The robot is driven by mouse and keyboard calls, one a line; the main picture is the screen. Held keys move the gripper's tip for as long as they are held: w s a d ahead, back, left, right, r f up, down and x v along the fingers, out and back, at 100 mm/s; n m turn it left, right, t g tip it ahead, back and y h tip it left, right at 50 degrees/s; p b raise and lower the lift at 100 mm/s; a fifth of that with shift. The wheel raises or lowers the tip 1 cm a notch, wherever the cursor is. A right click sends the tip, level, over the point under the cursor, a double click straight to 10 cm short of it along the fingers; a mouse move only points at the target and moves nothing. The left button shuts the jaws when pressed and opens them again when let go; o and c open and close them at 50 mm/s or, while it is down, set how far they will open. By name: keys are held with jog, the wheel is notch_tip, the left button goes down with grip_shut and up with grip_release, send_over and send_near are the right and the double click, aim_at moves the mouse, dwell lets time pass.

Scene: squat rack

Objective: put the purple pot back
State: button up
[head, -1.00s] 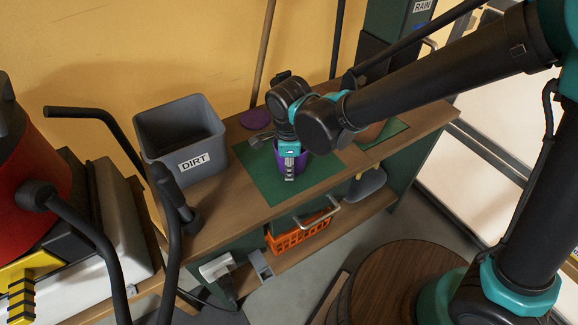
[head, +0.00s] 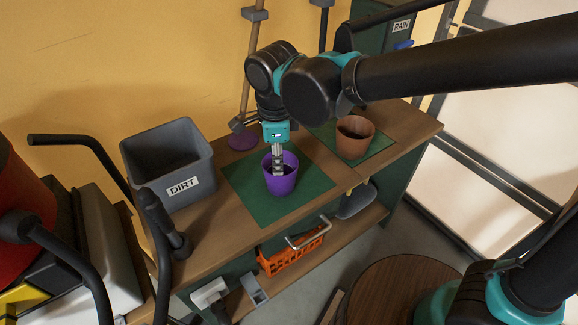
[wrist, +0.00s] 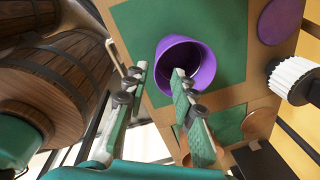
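The purple pot (head: 282,185) stands upright on the left green mat (head: 315,184) on the wooden bench. It also shows in the wrist view (wrist: 208,66), seen from above into its dark inside. My gripper (head: 278,172) points down at the pot from above. In the wrist view my gripper (wrist: 160,73) is open. Its right finger reaches into the pot's mouth and its left finger is outside, so the near rim lies between them. I cannot tell whether either finger touches the pot.
A brown pot (head: 354,140) stands on a second green mat to the right. A grey DIRT bin (head: 168,165) is at the left. A purple disc (head: 241,140) lies behind, near long-handled tools. An orange basket (head: 290,255) sits on the lower shelf.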

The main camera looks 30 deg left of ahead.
jog(key=shift+r, duration=0.1)
jog(key=w+d+f+n+t, duration=0.1)
jog(key=w+d+f+n, duration=0.1)
jog(key=w+d, duration=0.85)
jog(key=w+d+f+n, duration=0.3)
jog(key=w+d, duration=0.7)
jog(key=d, duration=0.2)
jog(key=s+d+f+n+t, duration=0.1)
jog(key=d+f+n, duration=0.1)
jog(key=d, duration=1.1)
jog(key=s+d+f+n+t, duration=0.1)
jog(key=d+f+n, duration=0.2)
jog(key=d, duration=1.1)
jog(key=shift+d+f+n+h, duration=0.15)
jog(key=shift+f+n+h, duration=0.2)
jog(key=shift+f, duration=0.35)
